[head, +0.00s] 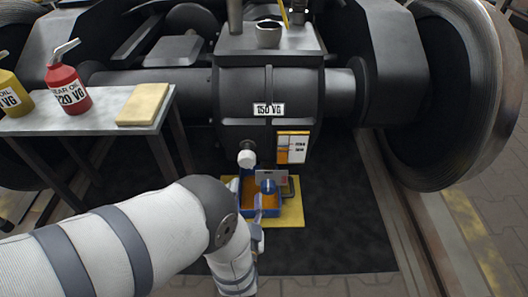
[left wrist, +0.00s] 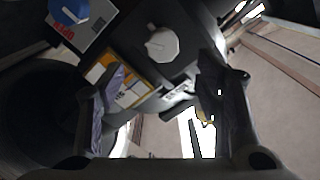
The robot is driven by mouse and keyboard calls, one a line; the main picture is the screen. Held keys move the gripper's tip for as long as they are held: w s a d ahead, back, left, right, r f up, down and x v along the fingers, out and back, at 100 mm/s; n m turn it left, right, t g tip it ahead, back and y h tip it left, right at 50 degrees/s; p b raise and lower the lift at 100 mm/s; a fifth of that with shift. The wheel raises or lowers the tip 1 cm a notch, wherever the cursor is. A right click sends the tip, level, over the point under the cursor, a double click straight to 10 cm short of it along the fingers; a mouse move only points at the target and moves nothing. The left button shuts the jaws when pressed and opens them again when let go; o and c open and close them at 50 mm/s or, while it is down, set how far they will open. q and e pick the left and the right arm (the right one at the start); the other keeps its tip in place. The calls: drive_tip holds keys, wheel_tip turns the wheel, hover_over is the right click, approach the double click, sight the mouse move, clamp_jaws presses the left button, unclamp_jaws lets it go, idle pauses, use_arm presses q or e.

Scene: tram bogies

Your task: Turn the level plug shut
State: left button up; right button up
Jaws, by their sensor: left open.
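The level plug, a white knob (head: 247,158), sits low on the left of the front face of the dark gearbox (head: 240,85). In the left wrist view the white knob (left wrist: 162,44) shows faceted sides, beyond my fingertips and between their lines. My left gripper (left wrist: 160,85) is open and empty, with one finger on each side of the picture. In the head view my left arm reaches in low, and the gripper (head: 257,222) is partly hidden in front of the blue tray. No finger visibly touches the knob. My right gripper is in neither view.
A blue tray (head: 246,211) on a yellow mat (head: 292,214) lies below the gearbox, with a blue-topped item and a grey card. A label (head: 292,147) is right of the knob. A table (head: 100,121) at left holds two oil cans and a yellow pad (head: 143,104).

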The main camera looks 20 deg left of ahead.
sight(246, 164)
use_arm(q)
drive_tip(key=b+x, duration=0.4)
drive_tip(key=x, duration=0.6)
drive_tip(key=shift+a, duration=0.1)
drive_tip(key=shift+w+a+r, duration=0.15)
drive_tip(key=shift+w+a, duration=0.05)
drive_tip(key=shift+w, duration=0.45)
drive_tip(key=c, duration=1.2)
